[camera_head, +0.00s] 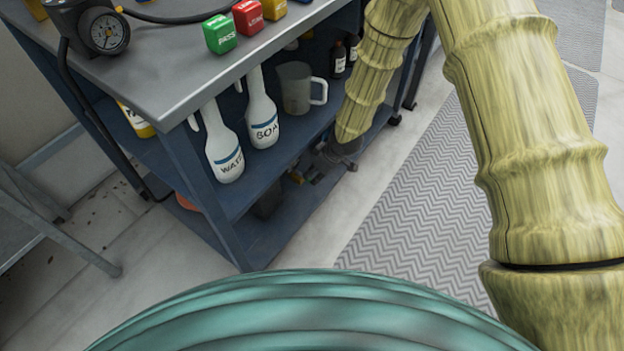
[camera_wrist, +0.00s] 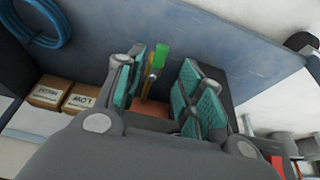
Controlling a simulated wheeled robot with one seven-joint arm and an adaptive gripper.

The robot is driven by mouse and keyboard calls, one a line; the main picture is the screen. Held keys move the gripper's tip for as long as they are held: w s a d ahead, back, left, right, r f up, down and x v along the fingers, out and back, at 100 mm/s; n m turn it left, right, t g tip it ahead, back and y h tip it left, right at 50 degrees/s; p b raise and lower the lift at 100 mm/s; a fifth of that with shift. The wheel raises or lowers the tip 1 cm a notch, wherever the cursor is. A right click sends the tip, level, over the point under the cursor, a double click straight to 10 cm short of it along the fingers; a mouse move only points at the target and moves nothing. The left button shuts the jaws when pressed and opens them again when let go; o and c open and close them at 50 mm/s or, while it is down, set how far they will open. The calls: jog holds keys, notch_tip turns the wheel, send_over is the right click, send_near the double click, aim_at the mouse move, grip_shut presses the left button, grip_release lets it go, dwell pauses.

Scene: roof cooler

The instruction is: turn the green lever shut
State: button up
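The green lever (camera_wrist: 161,54) shows in the wrist view as a small upright green piece. A yellow, brass-like part (camera_wrist: 150,82) is just below it. Both appear between or just beyond the finger pads of my gripper (camera_wrist: 162,88). My gripper is open, with its teal pads apart; I cannot tell whether either pad touches the lever. In the head view, my gripper (camera_head: 340,152) is small and dark at the end of my arm, by the cart's lower shelf. The lever cannot be made out there.
A blue cart (camera_head: 228,232) carries spray bottles (camera_head: 225,158) and a jug (camera_head: 295,88) on its middle shelf. Coloured blocks (camera_head: 220,34) and a gauge (camera_head: 106,34) are on top. The wrist view shows two cartons (camera_wrist: 82,98) and a blue hose coil (camera_wrist: 40,42).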

aim_at(310, 179)
jog(key=shift+b+x, duration=0.85)
jog(key=shift+x, duration=1.75)
grip_shut()
